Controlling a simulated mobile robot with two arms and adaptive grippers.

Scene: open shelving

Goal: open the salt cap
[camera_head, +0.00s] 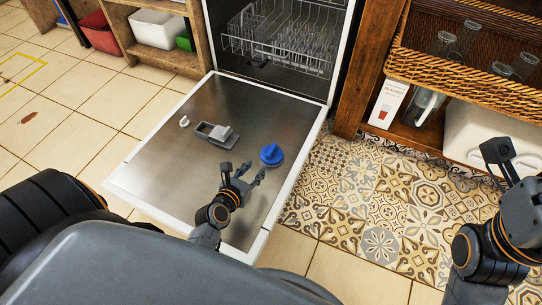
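The salt cap is a blue round cap (271,156) with a raised grip. It lies on the inner face of the lowered dishwasher door (170,165), towards its right side. My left gripper (246,172) is just in front and to the left of the cap. Its fingers are spread, nothing shows between them, and they appear apart from the cap. My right gripper (499,152) is at the right edge, over the patterned floor and far from the cap; its fingers are not clear.
A grey dispenser (216,133) and a small white piece (184,121) are on the door left of the cap. The dishwasher rack (280,40) is behind. Right, a wooden shelf holds a wicker basket (470,75) with glasses, above a white box (394,103). Patterned floor (375,200) is clear.

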